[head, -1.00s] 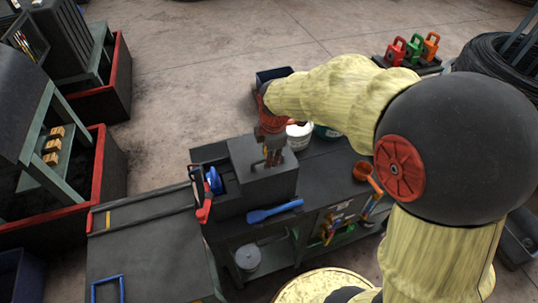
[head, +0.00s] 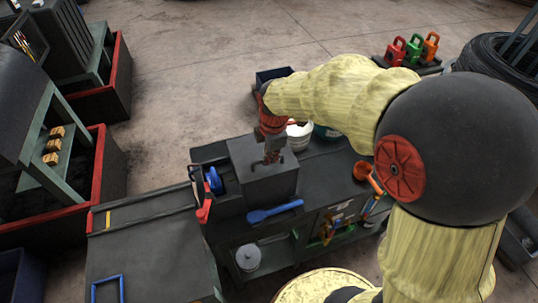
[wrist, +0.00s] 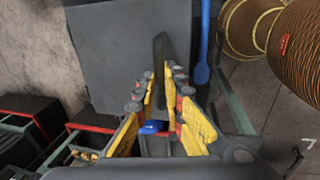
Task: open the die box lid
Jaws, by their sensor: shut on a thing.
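The die box (head: 272,188) is a dark grey box on the workbench, and its flat grey lid (head: 245,152) appears to lie on top. In the wrist view the lid (wrist: 110,50) is a broad grey panel with a black bar handle (wrist: 160,62) standing up from it. My gripper (head: 271,158) is over the lid in the head view. In the wrist view its yellow-padded fingers (wrist: 172,100) are on both sides of the handle and shut on it. The fingers hide the lower handle. A small blue piece (wrist: 152,127) shows between the fingers.
A blue spatula-like tool (head: 275,210) lies at the box's near side. A blue reel (head: 214,181) and red handle (head: 204,212) are to its left. An orange cup (head: 362,171) stands right on the bench (head: 330,165). White and green buckets (head: 300,133) are behind.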

